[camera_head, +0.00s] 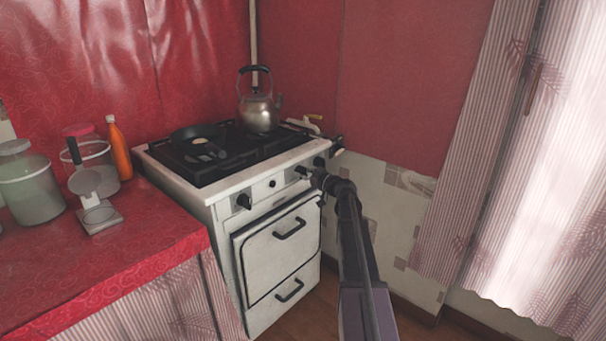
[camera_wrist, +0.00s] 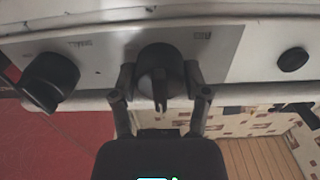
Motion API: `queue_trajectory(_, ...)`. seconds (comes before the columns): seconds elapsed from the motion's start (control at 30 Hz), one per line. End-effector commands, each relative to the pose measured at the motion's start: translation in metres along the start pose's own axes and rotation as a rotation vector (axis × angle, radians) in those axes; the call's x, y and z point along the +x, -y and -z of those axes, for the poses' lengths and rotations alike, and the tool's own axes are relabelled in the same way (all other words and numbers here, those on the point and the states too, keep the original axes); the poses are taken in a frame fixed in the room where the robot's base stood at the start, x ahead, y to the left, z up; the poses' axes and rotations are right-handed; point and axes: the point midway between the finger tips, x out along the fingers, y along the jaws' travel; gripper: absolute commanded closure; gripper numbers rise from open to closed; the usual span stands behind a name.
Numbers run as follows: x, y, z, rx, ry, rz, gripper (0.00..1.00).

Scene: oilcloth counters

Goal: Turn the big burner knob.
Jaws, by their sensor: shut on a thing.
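The white stove (camera_head: 274,262) stands in the corner with black knobs along its front panel. My gripper (camera_head: 306,173) is at the right part of this panel in the head view. In the wrist view my gripper (camera_wrist: 160,80) has one finger on each side of the middle black burner knob (camera_wrist: 158,66) and is shut on it. The knob's narrow grip points down in that view. Another large knob (camera_wrist: 52,80) is at its left and a smaller round knob (camera_wrist: 292,60) at its right. The panel printing is too blurred to read.
A kettle (camera_head: 257,110) and a dark pan (camera_head: 198,138) stand on the stove top. A red-covered counter (camera_head: 130,250) at the left holds jars, a scale (camera_head: 98,212) and an orange bottle (camera_head: 119,150). A striped curtain (camera_head: 455,190) hangs at the right.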

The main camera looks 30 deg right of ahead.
Motion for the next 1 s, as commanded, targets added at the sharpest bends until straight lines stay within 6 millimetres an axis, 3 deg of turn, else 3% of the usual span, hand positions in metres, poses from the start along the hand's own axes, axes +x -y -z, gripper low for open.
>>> queue_trajectory(0.47, 0.0018, -0.0003, 0.0004, 0.205, -0.001, 0.001, 0.87)
queue_trajectory(1.0, 0.0023, -0.0006, 0.0006, 0.700, -0.002, 0.001, 0.87)
